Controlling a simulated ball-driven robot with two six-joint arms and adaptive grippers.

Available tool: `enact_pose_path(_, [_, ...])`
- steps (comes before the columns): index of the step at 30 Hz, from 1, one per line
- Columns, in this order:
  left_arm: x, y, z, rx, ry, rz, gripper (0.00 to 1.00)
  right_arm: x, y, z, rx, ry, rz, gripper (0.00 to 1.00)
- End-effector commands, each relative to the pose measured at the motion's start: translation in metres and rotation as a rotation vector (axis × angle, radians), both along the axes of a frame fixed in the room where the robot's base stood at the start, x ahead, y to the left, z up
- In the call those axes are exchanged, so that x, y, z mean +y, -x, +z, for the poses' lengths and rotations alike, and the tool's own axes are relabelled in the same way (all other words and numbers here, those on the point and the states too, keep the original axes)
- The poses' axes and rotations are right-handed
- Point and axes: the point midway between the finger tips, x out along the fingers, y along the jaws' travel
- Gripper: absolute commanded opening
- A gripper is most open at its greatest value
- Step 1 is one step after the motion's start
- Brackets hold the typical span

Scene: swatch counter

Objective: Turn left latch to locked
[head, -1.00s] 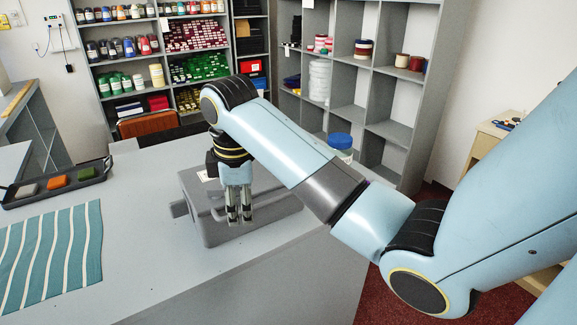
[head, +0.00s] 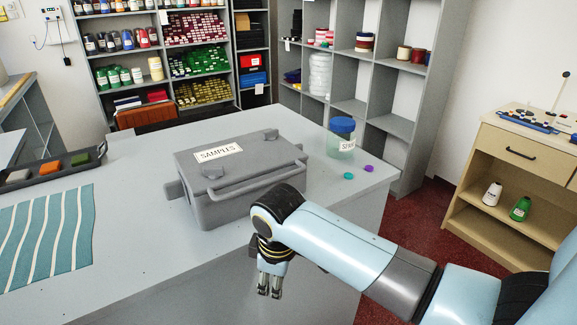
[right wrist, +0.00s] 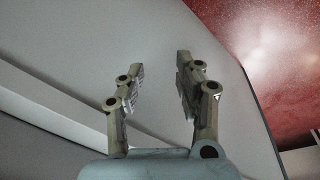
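A grey case (head: 240,172) with a "SAMPLES" label stands closed on the counter. A small round raised piece (head: 212,171), which may be the left latch, sits near the lid's front left. Another raised piece (head: 271,134) shows at the lid's far right. I cannot read whether either is locked. My right gripper (head: 270,291) points down in front of the case, apart from it, near the counter's front side. In the right wrist view the fingers (right wrist: 160,85) are apart with nothing between them. My left gripper is not in view.
A clear jar with a blue lid (head: 341,138) stands right of the case, near a teal cap (head: 348,176) and a purple cap (head: 368,168). A striped cloth (head: 45,238) and a dark tray (head: 14,187) lie at left. The counter (head: 130,225) between cloth and case is clear.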

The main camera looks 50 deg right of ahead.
Motion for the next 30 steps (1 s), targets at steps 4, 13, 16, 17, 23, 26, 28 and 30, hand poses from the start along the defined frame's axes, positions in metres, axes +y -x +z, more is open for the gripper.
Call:
enact_pose_path(4, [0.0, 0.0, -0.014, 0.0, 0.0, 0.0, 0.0, -0.001, 0.01, -0.036, 0.004, -0.005, -0.03, 0.35])
enact_pose_path(13, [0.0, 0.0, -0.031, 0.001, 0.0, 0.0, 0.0, -0.004, 0.027, -0.09, 0.005, -0.01, -0.077, 0.35])
enact_pose_path(16, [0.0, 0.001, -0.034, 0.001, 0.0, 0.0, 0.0, -0.004, 0.03, -0.101, 0.004, -0.012, -0.088, 0.35])
enact_pose_path(17, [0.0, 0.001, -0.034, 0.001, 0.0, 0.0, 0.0, -0.004, 0.031, -0.103, 0.005, -0.012, -0.09, 0.35])
enact_pose_path(23, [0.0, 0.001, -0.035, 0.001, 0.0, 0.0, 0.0, -0.004, 0.034, -0.109, 0.002, -0.013, -0.096, 0.35])
enact_pose_path(26, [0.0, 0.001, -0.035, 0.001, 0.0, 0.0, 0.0, -0.004, 0.034, -0.109, 0.002, -0.013, -0.096, 0.35])
enact_pose_path(28, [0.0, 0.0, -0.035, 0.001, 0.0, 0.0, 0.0, -0.004, 0.034, -0.109, 0.002, -0.013, -0.096, 0.35])
enact_pose_path(30, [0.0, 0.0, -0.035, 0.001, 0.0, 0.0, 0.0, -0.004, 0.034, -0.108, 0.002, -0.013, -0.096, 0.35])
